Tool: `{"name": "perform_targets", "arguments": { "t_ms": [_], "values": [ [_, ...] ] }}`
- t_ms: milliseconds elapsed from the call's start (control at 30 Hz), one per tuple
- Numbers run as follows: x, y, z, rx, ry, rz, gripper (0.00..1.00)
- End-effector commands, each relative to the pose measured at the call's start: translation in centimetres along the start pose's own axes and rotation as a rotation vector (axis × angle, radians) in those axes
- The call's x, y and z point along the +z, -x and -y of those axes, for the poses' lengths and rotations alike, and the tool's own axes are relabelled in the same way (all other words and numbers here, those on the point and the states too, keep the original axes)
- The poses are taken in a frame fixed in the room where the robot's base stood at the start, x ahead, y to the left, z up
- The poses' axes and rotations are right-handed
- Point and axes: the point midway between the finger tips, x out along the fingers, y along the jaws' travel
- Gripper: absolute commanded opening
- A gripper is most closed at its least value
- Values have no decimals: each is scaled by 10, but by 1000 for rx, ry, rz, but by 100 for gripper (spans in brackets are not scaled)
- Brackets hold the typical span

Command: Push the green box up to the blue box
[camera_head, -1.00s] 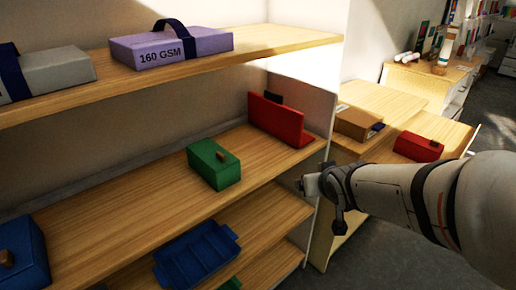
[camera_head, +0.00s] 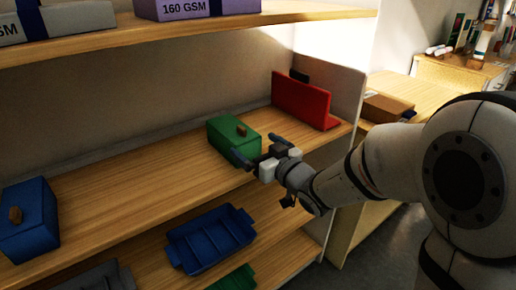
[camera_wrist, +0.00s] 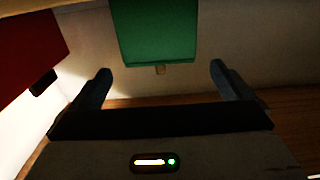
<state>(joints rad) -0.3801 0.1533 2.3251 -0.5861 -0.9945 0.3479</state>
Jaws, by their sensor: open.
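The green box (camera_head: 233,137), with a brown knob on its lid, sits on the middle shelf. The blue box (camera_head: 30,216), also with a brown knob, sits at the left end of the same shelf, with a wide gap between them. My gripper (camera_head: 254,152) is open and empty at the right front side of the green box. I cannot tell whether it touches the box. In the wrist view the green box (camera_wrist: 157,35) shows between and beyond the two spread fingers (camera_wrist: 160,74). The blue box is out of the wrist view.
A red holder (camera_head: 303,101) stands right of the green box; it shows at the left of the wrist view (camera_wrist: 28,50). The shelf board (camera_head: 130,188) between the boxes is clear. An upper shelf (camera_head: 200,30) hangs above. A blue tray (camera_head: 210,240) sits on the shelf below.

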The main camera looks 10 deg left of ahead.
Motion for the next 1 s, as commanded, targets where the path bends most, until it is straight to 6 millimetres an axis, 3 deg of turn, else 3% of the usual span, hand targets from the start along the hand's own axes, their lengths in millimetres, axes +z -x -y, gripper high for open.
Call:
{"name": "perform_targets", "arguments": {
  "t_ms": [533, 1000],
  "values": [
    [0, -68, 1, 0, 1, 0, 100],
    [0, -77, 1, 0, 1, 1, 98]
  ]
}}
